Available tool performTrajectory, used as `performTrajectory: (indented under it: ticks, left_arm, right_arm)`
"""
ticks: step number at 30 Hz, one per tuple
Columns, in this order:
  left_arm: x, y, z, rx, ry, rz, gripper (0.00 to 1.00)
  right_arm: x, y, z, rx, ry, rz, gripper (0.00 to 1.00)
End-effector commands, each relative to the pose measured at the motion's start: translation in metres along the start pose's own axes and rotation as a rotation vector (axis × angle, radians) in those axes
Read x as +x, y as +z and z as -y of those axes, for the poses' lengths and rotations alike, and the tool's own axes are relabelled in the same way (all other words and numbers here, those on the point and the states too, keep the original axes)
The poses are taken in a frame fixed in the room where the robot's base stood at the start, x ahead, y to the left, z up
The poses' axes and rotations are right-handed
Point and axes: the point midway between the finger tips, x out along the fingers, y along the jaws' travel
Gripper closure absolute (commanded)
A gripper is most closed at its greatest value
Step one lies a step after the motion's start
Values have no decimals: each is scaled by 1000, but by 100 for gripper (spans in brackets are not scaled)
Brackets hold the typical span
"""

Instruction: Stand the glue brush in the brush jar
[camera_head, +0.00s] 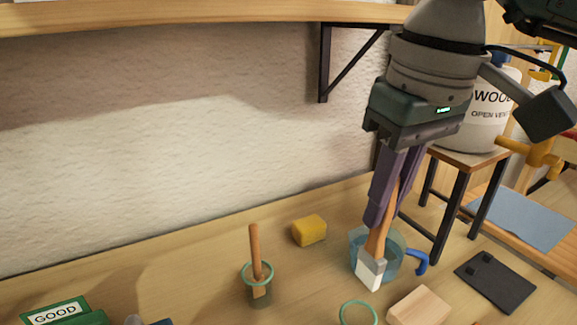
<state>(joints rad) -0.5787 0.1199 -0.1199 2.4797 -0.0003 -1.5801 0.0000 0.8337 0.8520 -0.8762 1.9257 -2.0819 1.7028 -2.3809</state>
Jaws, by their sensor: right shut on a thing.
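The glue brush hangs from my right gripper (380,215), with its orange-brown handle (378,236) between the purple fingers. Its pale bristle end (370,273) points down. The gripper is shut on the handle. The bristles show in front of a translucent blue tub (400,262); I cannot tell whether they are inside it or nearer to me. A greenish see-through jar (258,296) stands to the left on the bench, with a wooden stick (255,250) upright in it. It looks like the brush jar. My left gripper is not in view.
A yellow block (309,230) lies between jar and tub. A green ring (358,313), a wood block (419,306) and a dark plate (495,281) lie nearby. A small stand (465,158) carries a large white container (490,110). A shelf (190,17) runs overhead.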

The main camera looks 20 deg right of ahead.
Motion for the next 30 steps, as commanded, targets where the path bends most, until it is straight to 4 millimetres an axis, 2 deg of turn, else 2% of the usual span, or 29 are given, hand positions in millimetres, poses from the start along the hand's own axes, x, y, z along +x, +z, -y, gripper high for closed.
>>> performTrajectory:
  ticks: [20,30]
  left_arm:
    - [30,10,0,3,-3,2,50]
    - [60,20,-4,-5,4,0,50]
  right_arm:
    - [57,9,0,1,0,1,100]
    - [87,12,0,0,0,-1,100]
